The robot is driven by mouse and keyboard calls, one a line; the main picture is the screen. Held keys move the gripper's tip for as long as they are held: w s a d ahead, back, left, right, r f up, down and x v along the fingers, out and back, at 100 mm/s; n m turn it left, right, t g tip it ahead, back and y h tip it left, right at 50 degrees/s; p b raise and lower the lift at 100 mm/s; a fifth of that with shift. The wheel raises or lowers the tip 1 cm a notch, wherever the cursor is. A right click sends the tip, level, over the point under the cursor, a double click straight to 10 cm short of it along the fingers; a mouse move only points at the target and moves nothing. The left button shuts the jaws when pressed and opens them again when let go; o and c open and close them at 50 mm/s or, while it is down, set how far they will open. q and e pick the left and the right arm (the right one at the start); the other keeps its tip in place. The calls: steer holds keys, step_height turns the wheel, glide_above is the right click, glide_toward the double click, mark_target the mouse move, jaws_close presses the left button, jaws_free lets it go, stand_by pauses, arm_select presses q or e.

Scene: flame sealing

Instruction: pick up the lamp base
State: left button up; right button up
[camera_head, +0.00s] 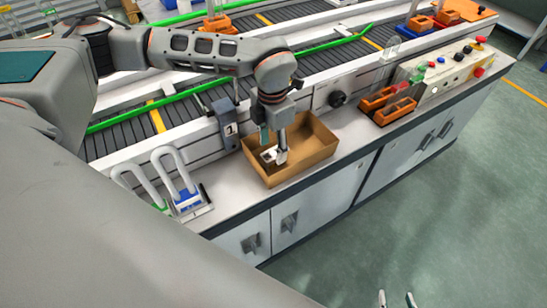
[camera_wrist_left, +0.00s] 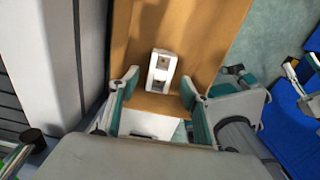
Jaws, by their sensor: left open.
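The lamp base (camera_wrist_left: 161,72) is a small white block with dark slots. It lies on the floor of an open cardboard box, and it shows as a small white piece in the head view (camera_head: 269,156). My left gripper (camera_wrist_left: 158,82) points down into the box, its two teal-padded fingers apart on either side of the near part of the lamp base. I see no clear contact. In the head view the left gripper (camera_head: 272,152) partly hides the box interior. My right gripper (camera_head: 396,298) shows only its two separated fingertips at the bottom edge.
The cardboard box (camera_head: 315,155) stands on the white counter, its walls around the left gripper. White U-shaped tubes (camera_head: 181,168) stand to its left. Orange trays (camera_head: 388,106) and a button panel (camera_head: 447,72) are to its right. Conveyors run behind.

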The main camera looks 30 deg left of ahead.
mark_target(272, 153)
arm_select(q)
step_height(272, 153, down, 4)
steer(key=shift+r, duration=0.1)
steer(key=c, duration=1.2)
